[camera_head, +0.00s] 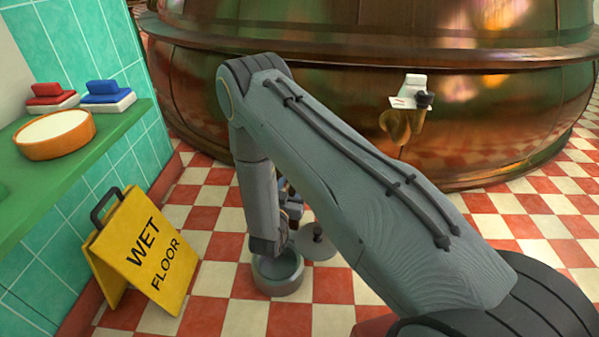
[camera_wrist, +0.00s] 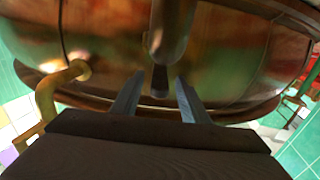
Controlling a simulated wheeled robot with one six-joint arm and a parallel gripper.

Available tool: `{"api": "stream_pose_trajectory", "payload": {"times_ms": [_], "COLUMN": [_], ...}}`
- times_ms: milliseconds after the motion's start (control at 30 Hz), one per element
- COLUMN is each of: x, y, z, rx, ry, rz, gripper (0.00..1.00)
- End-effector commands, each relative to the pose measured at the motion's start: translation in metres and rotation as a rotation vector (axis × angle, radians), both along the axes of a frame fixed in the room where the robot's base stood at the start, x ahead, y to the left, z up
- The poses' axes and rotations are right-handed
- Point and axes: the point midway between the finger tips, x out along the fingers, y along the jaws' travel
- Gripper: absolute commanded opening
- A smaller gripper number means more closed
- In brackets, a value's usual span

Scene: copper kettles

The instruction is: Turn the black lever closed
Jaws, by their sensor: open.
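A large copper kettle (camera_head: 330,95) fills the back in the head view. A tap with a brass spout (camera_head: 400,125), a white tag and a dark knob-like end, which looks like the black lever (camera_head: 425,99), sits on its front at right. My gripper (camera_head: 292,203) is low, left of the tap and mostly hidden by my arm. In the wrist view my gripper (camera_wrist: 156,98) is open, its two fingers pointing towards the kettle (camera_wrist: 110,35). A rounded grey-brown bar with a dark tip (camera_wrist: 159,78) shows between the fingers; I cannot tell what it is or whether they touch.
A yellow wet floor sign (camera_head: 150,250) stands at left. A grey pot (camera_head: 278,275) and a round lid-like disc (camera_head: 318,244) are on the checkered floor below my gripper.

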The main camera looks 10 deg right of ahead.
Motion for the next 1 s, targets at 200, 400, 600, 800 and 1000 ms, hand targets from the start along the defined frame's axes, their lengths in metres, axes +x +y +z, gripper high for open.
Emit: {"api": "stream_pose_trajectory", "payload": {"times_ms": [200, 400, 600, 800, 1000], "x": [0.031, 0.049, 0.053, 0.053, 0.053], "y": [-0.019, -0.030, -0.034, -0.033, -0.033], "z": [-0.002, -0.001, 0.000, 0.000, 0.000], "rx": [0.001, 0.001, 0.001, 0.001, 0.000], "ry": [-0.002, 0.001, 0.002, 0.002, 0.002], "rz": [-0.002, -0.003, -0.003, -0.003, -0.003], "gripper": [0.41, 0.41, 0.41, 0.34, 0.00]}}
